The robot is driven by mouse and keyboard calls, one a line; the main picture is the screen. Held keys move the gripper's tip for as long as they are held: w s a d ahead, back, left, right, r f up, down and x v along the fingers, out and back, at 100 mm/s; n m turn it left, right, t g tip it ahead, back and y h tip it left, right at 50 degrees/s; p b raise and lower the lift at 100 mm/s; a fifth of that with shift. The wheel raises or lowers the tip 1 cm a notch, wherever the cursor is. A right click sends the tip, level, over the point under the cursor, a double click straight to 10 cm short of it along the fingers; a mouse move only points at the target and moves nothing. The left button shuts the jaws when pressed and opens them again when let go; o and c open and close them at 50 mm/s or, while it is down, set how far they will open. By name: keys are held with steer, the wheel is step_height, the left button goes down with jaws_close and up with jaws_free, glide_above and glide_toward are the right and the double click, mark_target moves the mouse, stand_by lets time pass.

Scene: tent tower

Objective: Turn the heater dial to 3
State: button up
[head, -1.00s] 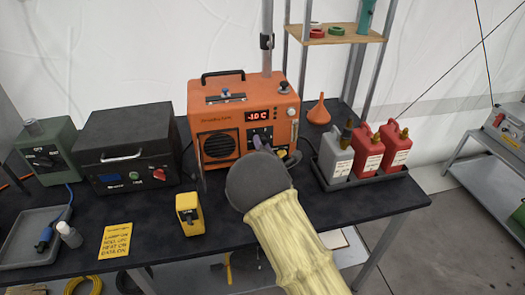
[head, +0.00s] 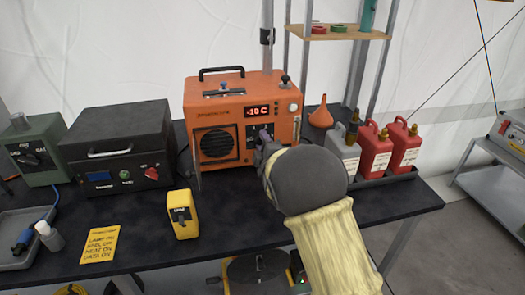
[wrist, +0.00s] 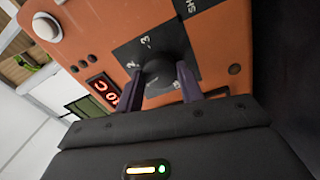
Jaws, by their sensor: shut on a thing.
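The orange heater (head: 215,105) stands on the black bench in the head view, its red display (head: 258,110) reading about -10 C. The black heater dial (wrist: 158,72) sits on a dark plate marked with numbers, a 2 and a 3 among them, in the wrist view. My gripper (wrist: 160,84) is shut on the dial, with one purple finger on each side of it. Which number the dial points to is hard to tell. In the head view my gripper (head: 268,146) is at the heater's front, and my wrist hides most of the dial.
A yellow box (head: 184,215) and a yellow note (head: 101,246) lie on the bench. A black case (head: 115,140) stands left of the heater. An orange funnel (head: 320,116) and red jugs (head: 376,155) in a tray stand to the right, close to my arm.

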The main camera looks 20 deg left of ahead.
steer(key=m+b, duration=0.3)
steer(key=m, duration=0.2)
steer(key=m+b, duration=0.4)
steer(key=m, duration=0.1)
steer(key=m+b, duration=0.3)
steer(key=m, duration=0.3)
steer(key=shift+f+h, duration=0.3)
steer(key=shift+h, duration=0.1)
steer(key=m+b, duration=0.3)
steer(key=m, duration=0.2)
steer(key=shift+s, duration=0.1)
steer(key=o, duration=1)
steer(key=shift+a+r, duration=0.1)
steer(key=shift+r, duration=0.15)
